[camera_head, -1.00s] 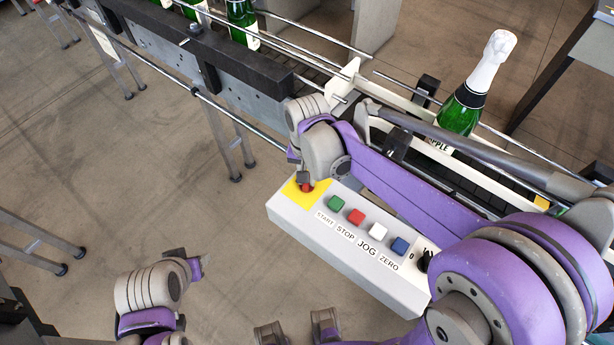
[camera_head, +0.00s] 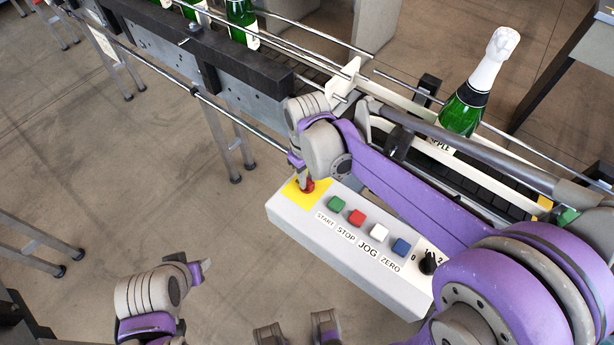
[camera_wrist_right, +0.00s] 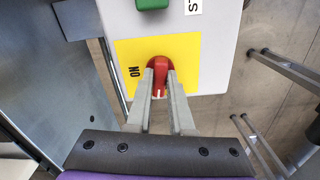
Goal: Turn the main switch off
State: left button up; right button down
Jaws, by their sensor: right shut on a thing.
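The main switch is a red knob (camera_wrist_right: 159,70) on a yellow plate (camera_wrist_right: 185,82) at the far-left end of a white control box (camera_head: 292,211). My right gripper (camera_wrist_right: 160,92) has one finger on each side of the knob and is shut on it. A white mark shows on the knob between the fingers, and the word ON is on the plate to its left. In the head view the knob (camera_head: 308,186) is partly covered by the gripper. My left gripper (camera_head: 204,267) hangs over the floor at lower left, away from the box; its jaw opening is not clear.
Green (camera_head: 336,203), red (camera_head: 356,217), white (camera_head: 379,231) and blue (camera_head: 401,246) buttons and a black dial (camera_head: 428,263) line the box beside my right arm. A foil-topped green bottle (camera_head: 465,108) stands on the conveyor behind. More bottles (camera_head: 240,20) stand at upper left.

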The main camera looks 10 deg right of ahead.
jog(key=shift+n, duration=1.1)
jog(key=c, duration=0.8)
grip_release()
notch_tip(320, 180, up, 11)
jog(key=shift+p, duration=0.4)
jog(key=shift+f, duration=0.1)
